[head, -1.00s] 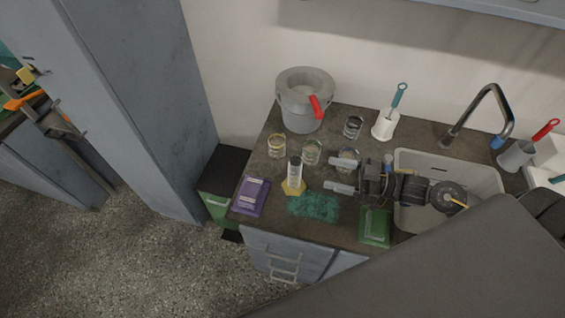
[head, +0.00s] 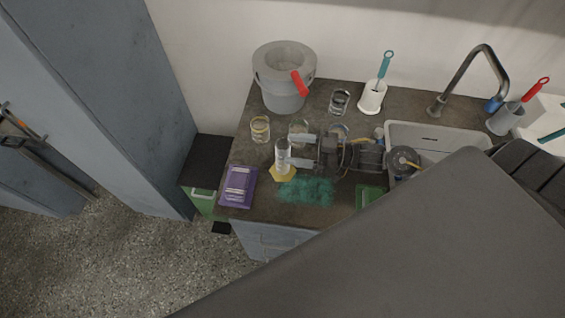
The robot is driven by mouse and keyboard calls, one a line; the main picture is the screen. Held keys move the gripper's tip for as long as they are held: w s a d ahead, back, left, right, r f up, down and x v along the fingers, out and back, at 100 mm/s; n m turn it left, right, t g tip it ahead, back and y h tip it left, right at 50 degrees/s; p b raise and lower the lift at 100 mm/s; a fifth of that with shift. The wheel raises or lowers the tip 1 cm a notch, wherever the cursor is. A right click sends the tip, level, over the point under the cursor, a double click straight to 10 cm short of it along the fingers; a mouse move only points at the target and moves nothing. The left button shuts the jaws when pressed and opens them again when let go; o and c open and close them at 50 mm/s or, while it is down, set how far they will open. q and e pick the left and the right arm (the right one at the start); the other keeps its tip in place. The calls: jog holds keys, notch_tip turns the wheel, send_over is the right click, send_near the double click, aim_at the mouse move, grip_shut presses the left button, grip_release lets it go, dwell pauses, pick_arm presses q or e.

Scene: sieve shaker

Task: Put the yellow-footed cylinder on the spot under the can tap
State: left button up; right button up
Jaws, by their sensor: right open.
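The yellow-footed cylinder (head: 283,154) stands upright on the dark worktop, a clear tube on a yellow foot (head: 283,174). My right gripper (head: 294,150) comes in from the right with its jaws open, its pale fingertips at the cylinder's right side. The lower fingertip overlaps the tube in the picture; I cannot tell whether it touches. A grey can (head: 283,95) stands at the back left of the worktop, with a red part (head: 300,84), probably its tap, on its front right. I cannot make out a marked spot under it. My left gripper is not in view.
Glass jars (head: 260,130) (head: 339,103) stand near the can. A purple packet (head: 238,187) lies at the left edge, a green cloth-like patch (head: 306,191) in front of the cylinder. A white brush holder (head: 371,97), tap (head: 466,80) and sink (head: 440,131) are to the right.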

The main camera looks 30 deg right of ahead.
jog(key=shift+p+x, duration=1.1)
jog(key=shift+x, duration=1.8)
jog(key=shift+f, duration=0.1)
jog(key=shift+d, duration=0.1)
jog(key=shift+c, duration=0.5)
grip_shut()
